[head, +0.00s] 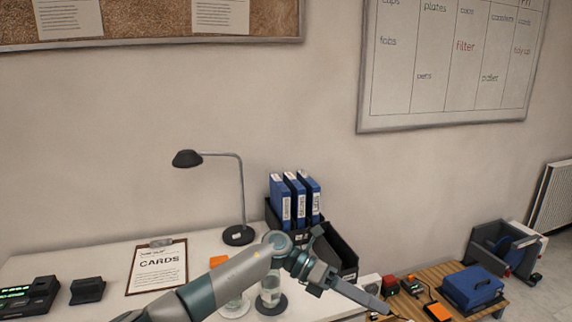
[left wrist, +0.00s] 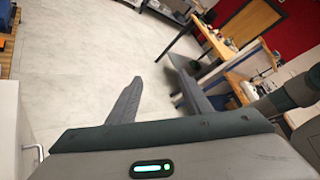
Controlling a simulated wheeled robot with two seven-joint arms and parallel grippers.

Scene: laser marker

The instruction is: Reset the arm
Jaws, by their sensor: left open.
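My left arm comes in from the lower left in the head view, stretched rightward over the white desk. My left gripper (head: 352,288) is at its end, near the gap between the white desk and the wooden table, and part of it is hard to make out. In the left wrist view the two fingers of my left gripper (left wrist: 153,72) stand apart with nothing between them. Pale floor and a wooden table show beyond them. My right gripper is not in view.
The white desk (head: 100,255) holds a clipboard (head: 158,267), a black lamp (head: 239,234), blue binders (head: 294,198) in a black holder, and a glass (head: 270,291) close to my arm. The wooden table (head: 432,280) at right holds a blue box (head: 472,287) and small items.

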